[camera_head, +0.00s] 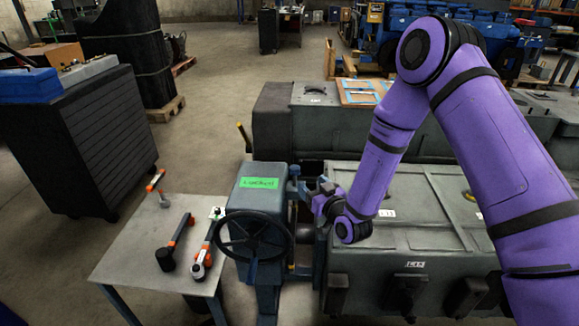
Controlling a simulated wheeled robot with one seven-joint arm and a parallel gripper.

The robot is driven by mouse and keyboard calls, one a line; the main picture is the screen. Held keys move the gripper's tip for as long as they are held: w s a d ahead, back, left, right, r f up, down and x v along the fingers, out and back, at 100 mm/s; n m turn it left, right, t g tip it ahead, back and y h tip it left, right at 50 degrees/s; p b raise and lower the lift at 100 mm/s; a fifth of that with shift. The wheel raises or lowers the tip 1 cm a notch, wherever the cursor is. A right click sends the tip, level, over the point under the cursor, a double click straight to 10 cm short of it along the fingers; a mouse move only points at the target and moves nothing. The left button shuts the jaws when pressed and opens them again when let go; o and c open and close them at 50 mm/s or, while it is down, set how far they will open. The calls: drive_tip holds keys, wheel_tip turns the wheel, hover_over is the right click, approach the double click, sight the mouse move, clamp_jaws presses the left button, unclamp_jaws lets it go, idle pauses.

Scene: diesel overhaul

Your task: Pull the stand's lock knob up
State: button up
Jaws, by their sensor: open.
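The stand (262,192) is a blue-grey housing with a green label on its top and a dark handwheel (252,236) on its front. A small blue upright fitting (294,174) stands at the housing's right side. I cannot tell whether it is the lock knob; no knob shows clearly at this size. My gripper (313,190), at the end of my purple arm, is open, just right of that fitting. Its fingers are small and dark here, and I cannot tell whether they touch anything. I see nothing held.
A grey table (125,262) at the left holds a mallet (168,255) and other orange-marked tools (200,262). A large grey-green engine block (420,225) fills the right, under my arm. A dark drawer cabinet (85,140) stands far left. Open floor lies behind the table.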

sight(298, 171)
drive_tip(key=x, duration=1)
drive_tip(key=shift+w+a, duration=0.2)
drive_tip(key=shift+w, duration=0.1)
